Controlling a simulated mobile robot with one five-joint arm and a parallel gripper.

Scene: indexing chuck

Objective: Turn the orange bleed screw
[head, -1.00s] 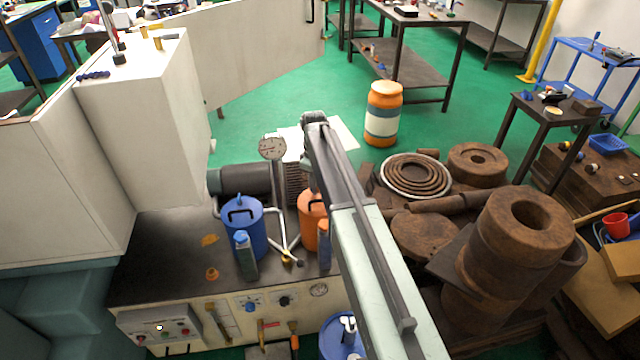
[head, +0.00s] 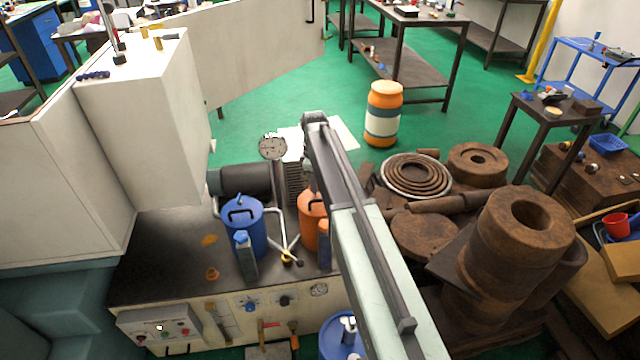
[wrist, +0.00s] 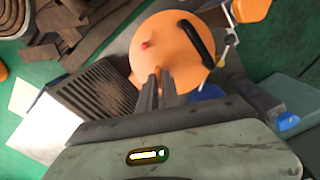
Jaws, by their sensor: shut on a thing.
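An orange canister (head: 309,222) with a dark handle stands on the bench top; the arm partly covers it in the head view. In the wrist view the orange canister (wrist: 172,42) fills the upper middle, with a small red knob on top. My gripper (wrist: 159,77) reaches over its near edge. The two dark fingers are shut on a small orange piece, which looks like the orange bleed screw (wrist: 159,83). Most of the screw is hidden between the fingers, and its turn angle cannot be told. In the head view my fingertips are hidden behind the arm.
A blue canister (head: 243,226), a blue-capped bottle (head: 245,256) and pale pipes stand left of the orange canister. A finned grey block (wrist: 92,98) lies left in the wrist view. Rusty round parts (head: 520,240) crowd the right.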

